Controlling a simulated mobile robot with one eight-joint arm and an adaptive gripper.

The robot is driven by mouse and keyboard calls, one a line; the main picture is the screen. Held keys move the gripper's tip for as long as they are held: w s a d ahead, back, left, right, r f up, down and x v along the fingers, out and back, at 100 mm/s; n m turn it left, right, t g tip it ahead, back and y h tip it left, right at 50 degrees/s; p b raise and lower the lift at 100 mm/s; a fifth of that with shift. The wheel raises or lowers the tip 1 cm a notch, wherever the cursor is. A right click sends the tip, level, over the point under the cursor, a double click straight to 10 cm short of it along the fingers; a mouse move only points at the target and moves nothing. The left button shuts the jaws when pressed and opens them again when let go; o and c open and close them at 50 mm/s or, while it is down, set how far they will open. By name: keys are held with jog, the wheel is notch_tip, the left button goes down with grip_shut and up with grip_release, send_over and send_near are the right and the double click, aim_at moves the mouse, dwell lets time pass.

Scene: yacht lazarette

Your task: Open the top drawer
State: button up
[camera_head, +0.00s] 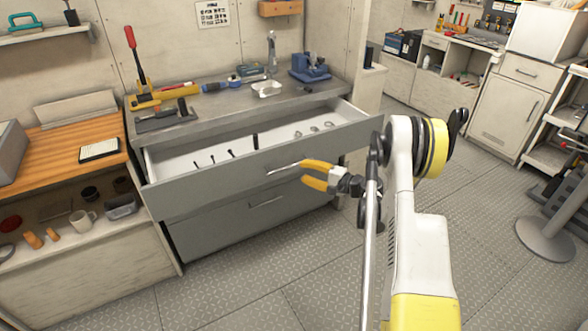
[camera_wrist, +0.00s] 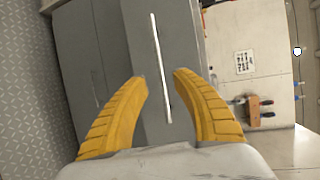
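The top drawer (camera_head: 225,182) of the grey cabinet stands pulled out, its white inside showing several small tools. Its thin bar handle (camera_head: 283,168) is on the front panel. In the wrist view the handle (camera_wrist: 158,60) runs nearly upright in the picture, and its lower part shows between my fingertips. My gripper (camera_head: 303,173) has yellow fingers, spread apart with a clear gap on each side of the handle in the wrist view (camera_wrist: 160,78). The fingertips are close to the handle; I cannot tell whether they reach around it. The lower drawer (camera_head: 245,222) is shut.
The cabinet's worktop (camera_head: 220,103) holds a red-handled tool (camera_head: 132,50), a blue vise (camera_head: 310,66) and a white tray (camera_head: 266,88). A wooden-topped bench (camera_head: 60,150) adjoins on the left. The metal floor (camera_head: 300,270) before the drawers is clear.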

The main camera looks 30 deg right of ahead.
jog(key=v, duration=0.5)
jog(key=shift+a+r, duration=0.1)
dwell(0.3)
jog(key=s+a+r+n+g+h, duration=0.1)
jog(key=s+a+r+n+g, duration=0.2)
jog(key=a+r, duration=0.6)
jog(key=s+a+r+n+g+h, duration=0.1)
jog(key=s+a+r+n+g, duration=0.25)
jog(key=a+r, duration=0.5)
jog(key=s+a+n+h, duration=0.2)
jog(key=s+a+n, duration=0.1)
jog(key=s, duration=0.9)
jog(key=s+a+n+h, duration=0.2)
jog(key=s+a+n, duration=0.2)
jog(key=s, duration=0.8)
jog(key=shift+s+a+r+g+h, duration=0.25)
jog(key=shift+a+g+h, duration=0.2)
jog(key=shift+a, duration=0.35)
